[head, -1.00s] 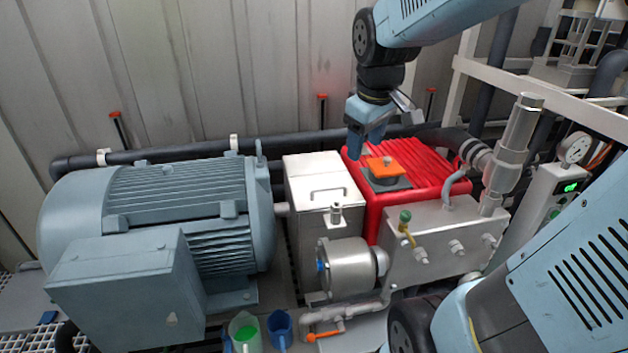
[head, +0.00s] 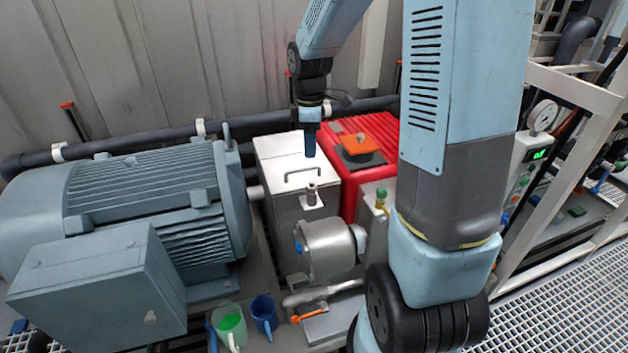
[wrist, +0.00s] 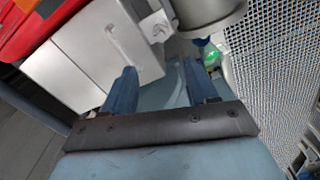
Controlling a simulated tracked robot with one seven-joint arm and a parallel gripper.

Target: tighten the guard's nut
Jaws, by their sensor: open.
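The guard (head: 285,160) is a pale metal box with a bar handle on its lid, between the grey-blue motor and the red block. The guard's nut (head: 312,192) stands on a small bracket at its front. In the wrist view, the guard (wrist: 85,60) is at upper left and the nut (wrist: 156,28) is at top centre, beyond the fingertips. My gripper (head: 310,152) points down over the guard's right back part, behind the nut and apart from it. In the wrist view, my gripper (wrist: 160,75) has its two blue fingers spread with nothing between them.
The red ribbed block (head: 350,185) with an orange-topped piece (head: 362,150) stands right of the guard. A silver cylinder (head: 328,248) sits in front. The motor (head: 160,200) is on the left.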

